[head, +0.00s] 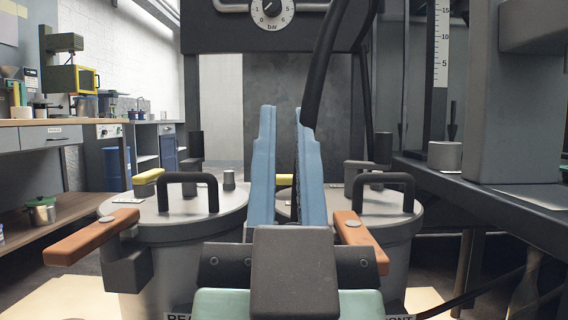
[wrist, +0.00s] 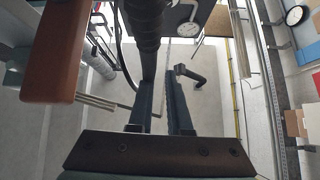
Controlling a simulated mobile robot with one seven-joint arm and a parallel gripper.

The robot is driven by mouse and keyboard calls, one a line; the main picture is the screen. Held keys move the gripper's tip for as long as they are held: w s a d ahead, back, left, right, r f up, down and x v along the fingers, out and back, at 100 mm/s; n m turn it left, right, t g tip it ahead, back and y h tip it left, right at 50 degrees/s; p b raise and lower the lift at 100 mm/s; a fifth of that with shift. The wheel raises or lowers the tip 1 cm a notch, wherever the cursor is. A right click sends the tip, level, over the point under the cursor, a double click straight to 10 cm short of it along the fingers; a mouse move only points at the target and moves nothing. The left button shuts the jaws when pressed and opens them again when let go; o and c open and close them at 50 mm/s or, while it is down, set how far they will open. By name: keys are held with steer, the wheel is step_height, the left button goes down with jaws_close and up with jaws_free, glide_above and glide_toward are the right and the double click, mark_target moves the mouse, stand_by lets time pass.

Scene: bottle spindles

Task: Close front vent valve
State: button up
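Two grey lidded vessels stand ahead in the head view. The left vessel (head: 175,235) has a label starting "RE", and the right vessel (head: 395,230) has one ending "ONT", both partly hidden. An orange lever (head: 362,240) is at the right vessel and another orange lever (head: 92,237) at the left one. I cannot tell which part is the front vent valve. My gripper (head: 285,112) has blue fingers, apart and empty, pointing away between the vessels. It hides part of the right vessel. The wrist view shows the parted fingers (wrist: 160,85) and a large orange-brown bar (wrist: 57,50) close by.
Each lid has a black handle, left (head: 188,178) and right (head: 386,178). A yellow grip (head: 148,177) sits on the left lid. A black hose (head: 322,70) hangs near my fingers. A dark panel with a dial gauge (head: 270,12) is above; a workbench (head: 60,135) stands left.

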steer(key=shift+w+a+r+p, duration=0.1)
steer(key=shift+w+r+p, duration=0.35)
steer(key=shift+r+p, duration=0.3)
jaws_close()
steer(key=w+a+f+m+g+y+p, duration=0.15)
steer(key=w+m+g+p, duration=0.4)
steer(key=p, duration=1.45)
steer(key=s+f+m+g+h+p, duration=0.2)
steer(key=s+f+m+p, duration=0.4)
steer(key=m+p, duration=0.6)
steer(key=shift+s+d+f+g+p, duration=0.2)
steer(key=shift+s+g+p, duration=0.65)
steer(key=shift+p, duration=2.85)
steer(key=shift+s, duration=0.1)
steer(key=w, duration=1.4)
